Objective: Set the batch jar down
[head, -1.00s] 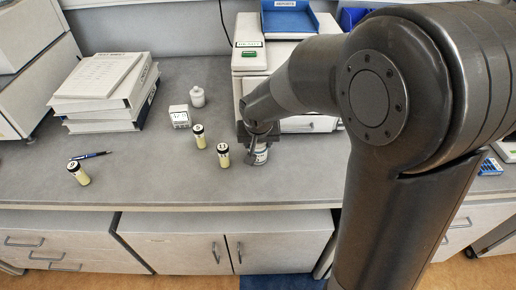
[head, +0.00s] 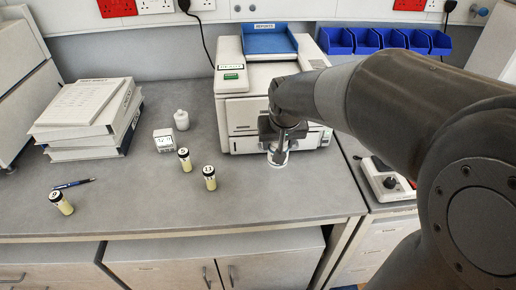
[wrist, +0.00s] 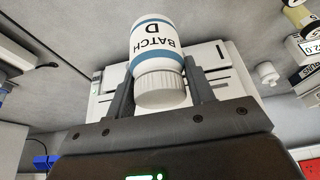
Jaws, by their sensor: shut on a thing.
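The batch jar (head: 277,160) is a white jar with a ribbed white lid and a blue band. In the wrist view the jar (wrist: 157,42) shows the label "BATCH D", upside down. My gripper (head: 283,141) is shut on the jar near its lid; in the wrist view a finger of my gripper (wrist: 160,85) stands on each side of it. The jar is upright or nearly so, in front of the white machine, low over the grey bench (head: 240,198). I cannot tell whether its base touches the bench.
A white machine (head: 243,125) with a blue tray (head: 268,42) stands just behind the jar. To the left are yellow vials (head: 209,178) (head: 185,160) (head: 61,202), a white bottle (head: 181,120), a small white box (head: 164,140), a pen (head: 74,184) and binders (head: 85,150). Bench in front is clear.

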